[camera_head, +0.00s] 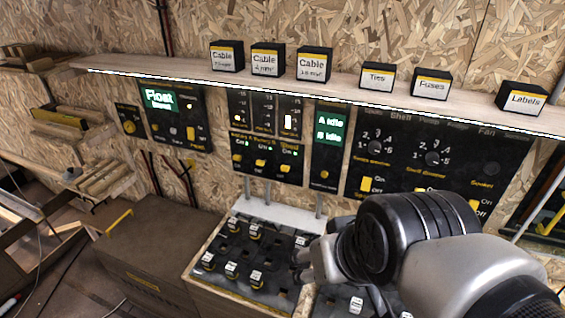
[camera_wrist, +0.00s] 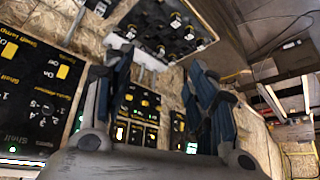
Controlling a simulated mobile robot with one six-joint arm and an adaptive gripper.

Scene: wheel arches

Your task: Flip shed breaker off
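The breaker panel (camera_head: 266,140) is on the wood-chip wall, left of centre in the head view. Its lower row has three yellow switches beside "On" labels with small green lights. The rightmost, the shed breaker (camera_head: 285,168), has a label that seems to read "Shed". The same panel appears upside down between my fingers in the wrist view (camera_wrist: 139,113), too small to read. My gripper (camera_wrist: 157,75) is open, fingers wide apart, with nothing visibly held. In the head view my wrist partly hides it, below and right of the panel, apart from the breakers.
A tray (camera_head: 205,243) of black knobs with white labels stands below the panel. A display panel (camera_head: 328,135) and a wide shelf-and-fan control panel (camera_head: 420,150) are to the right. A wooden shelf (camera_head: 190,72) with labelled black boxes (camera_head: 313,64) runs above.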

